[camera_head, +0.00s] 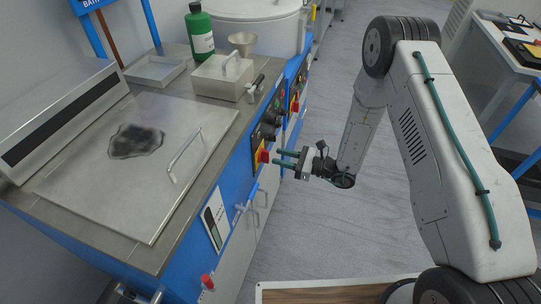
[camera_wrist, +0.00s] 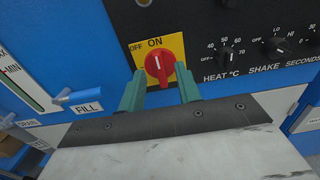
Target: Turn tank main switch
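The tank main switch (camera_wrist: 160,68) is a red knob on a yellow plate (camera_wrist: 176,44) marked OFF at the left and ON at the top. Its pale pointer mark points up, close to ON. In the head view the switch (camera_head: 263,156) is a small red and yellow spot on the blue front of the tank unit. My gripper (camera_wrist: 160,80) is open, with its two green fingertips at either side of the knob's lower part. I cannot tell whether they touch it. In the head view my gripper (camera_head: 276,157) points left at the switch.
Heat and shake dials (camera_wrist: 226,54) are right of the switch. A FILL label and small valve (camera_wrist: 64,97) are to the left. The steel lid (camera_head: 110,195) with a dark patch, a metal box (camera_head: 222,80) and a green bottle (camera_head: 200,35) are on top. The floor (camera_head: 300,235) is clear.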

